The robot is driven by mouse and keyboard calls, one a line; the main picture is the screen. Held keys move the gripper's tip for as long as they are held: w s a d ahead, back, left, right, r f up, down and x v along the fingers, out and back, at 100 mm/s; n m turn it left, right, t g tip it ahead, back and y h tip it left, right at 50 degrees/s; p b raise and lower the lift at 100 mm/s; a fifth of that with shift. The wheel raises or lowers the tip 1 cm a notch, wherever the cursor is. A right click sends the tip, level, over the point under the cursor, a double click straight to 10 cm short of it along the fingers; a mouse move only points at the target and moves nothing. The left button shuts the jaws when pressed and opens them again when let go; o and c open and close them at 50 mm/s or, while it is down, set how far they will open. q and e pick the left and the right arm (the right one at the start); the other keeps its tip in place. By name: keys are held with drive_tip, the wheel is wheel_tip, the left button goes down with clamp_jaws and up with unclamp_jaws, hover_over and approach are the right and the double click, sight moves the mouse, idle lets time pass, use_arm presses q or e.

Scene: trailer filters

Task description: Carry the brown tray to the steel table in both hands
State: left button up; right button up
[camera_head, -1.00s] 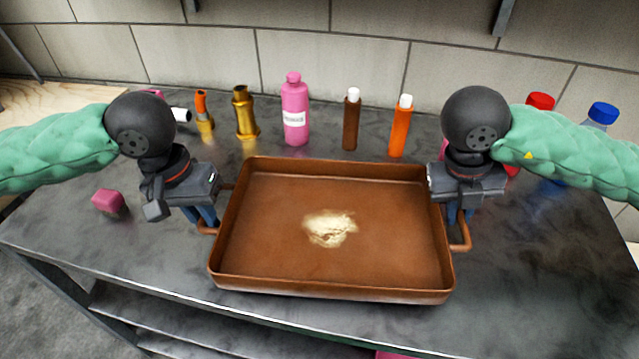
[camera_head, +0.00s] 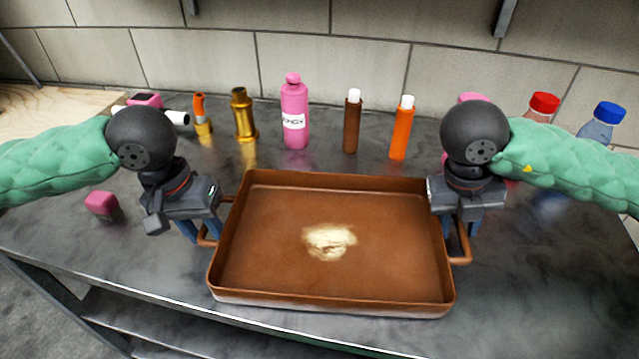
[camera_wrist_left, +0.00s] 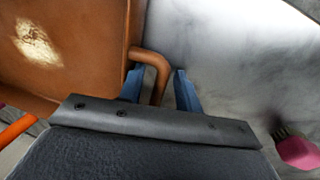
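The brown tray (camera_head: 290,270) lies level at the front of the dark steel table (camera_head: 560,290) and appears to rest on it. A pale shiny patch shows on its floor. My left gripper (camera_head: 203,230) is at the tray's left handle (camera_head: 205,242). In the left wrist view its blue fingers (camera_wrist_left: 160,88) stand apart on either side of the handle (camera_wrist_left: 156,64), with a gap beside it. My right gripper (camera_head: 457,232) is at the right handle (camera_head: 464,246), its blue fingers also spread. The tray's underside is hidden.
Behind the tray stand a pink bottle (camera_head: 295,115), a brown tube (camera_head: 352,122), an orange tube (camera_head: 402,130) and a brass fitting (camera_head: 243,117). Red-capped (camera_head: 543,104) and blue-capped (camera_head: 608,114) bottles stand at right. The tray is near the front edge.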

use_arm(q)
drive_tip(key=shift+r, duration=0.1)
wheel_tip(320, 180, up, 12)
drive_tip(key=a, duration=0.2)
drive_tip(key=shift+w+a+f, duration=0.15)
drive_tip(key=shift+w+f, duration=0.05)
drive_tip(key=shift+f, duration=0.05)
use_arm(e)
wheel_tip(320, 180, up, 12)
drive_tip(key=a, duration=0.2)
drive_tip(key=shift+w+a+f, duration=0.15)
drive_tip(key=shift+w, duration=0.05)
idle(0.6)
use_arm(q)
drive_tip(key=shift+r, duration=0.1)
